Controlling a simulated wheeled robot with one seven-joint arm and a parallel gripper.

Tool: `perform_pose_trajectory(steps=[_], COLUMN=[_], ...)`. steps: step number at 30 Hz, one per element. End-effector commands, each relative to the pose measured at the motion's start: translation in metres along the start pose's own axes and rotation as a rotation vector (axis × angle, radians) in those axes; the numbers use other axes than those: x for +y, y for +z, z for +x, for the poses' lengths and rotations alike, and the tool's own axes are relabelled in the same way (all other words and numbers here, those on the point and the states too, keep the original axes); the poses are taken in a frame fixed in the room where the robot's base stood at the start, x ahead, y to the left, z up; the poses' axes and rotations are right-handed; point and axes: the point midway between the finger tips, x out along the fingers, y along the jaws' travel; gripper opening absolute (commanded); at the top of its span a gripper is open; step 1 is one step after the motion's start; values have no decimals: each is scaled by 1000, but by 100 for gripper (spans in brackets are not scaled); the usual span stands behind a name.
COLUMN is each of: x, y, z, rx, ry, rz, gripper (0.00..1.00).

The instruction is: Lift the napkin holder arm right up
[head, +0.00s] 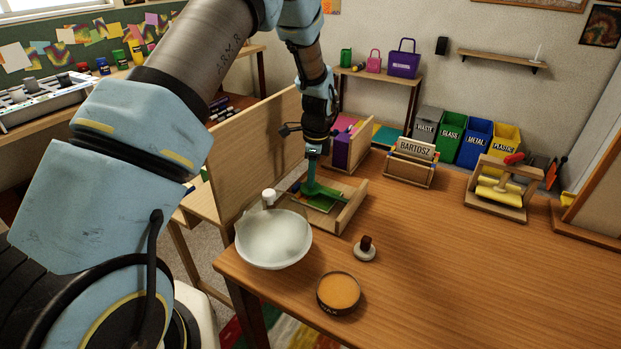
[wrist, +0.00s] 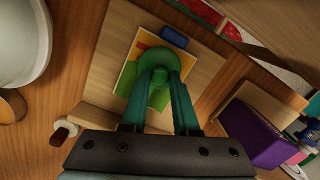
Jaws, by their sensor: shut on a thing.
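The napkin holder (head: 350,208) is a wooden tray with low walls near the table's left edge. It also shows in the wrist view (wrist: 105,80). Colourful napkins (wrist: 130,75) lie flat in it. The green holder arm (wrist: 155,62) has a round part over the napkins; its other end is hard to make out. My gripper (wrist: 160,78) points down and is shut on the green arm, its teal fingers at the round part. In the head view my gripper (head: 311,178) is low over the tray. The fingers hide part of the arm.
A white bowl (head: 272,245) stands close in front of the holder. A small knobbed stamp (head: 365,250) and a round wax tin (head: 338,293) are nearby. A tall wooden panel (head: 250,150) rises at the left. A purple box (head: 345,148) and BARTOSZ stand (head: 411,165) are behind.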

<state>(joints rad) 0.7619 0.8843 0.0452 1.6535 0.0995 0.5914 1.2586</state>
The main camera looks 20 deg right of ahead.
Motion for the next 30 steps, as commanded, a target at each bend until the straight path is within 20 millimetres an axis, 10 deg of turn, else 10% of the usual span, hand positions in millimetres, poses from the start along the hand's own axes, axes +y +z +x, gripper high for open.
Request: perform_pose_trajectory(steps=[30], x=[30], y=[-75], z=[-83], rx=[-853], ry=[-358], rz=[5], gripper=[0])
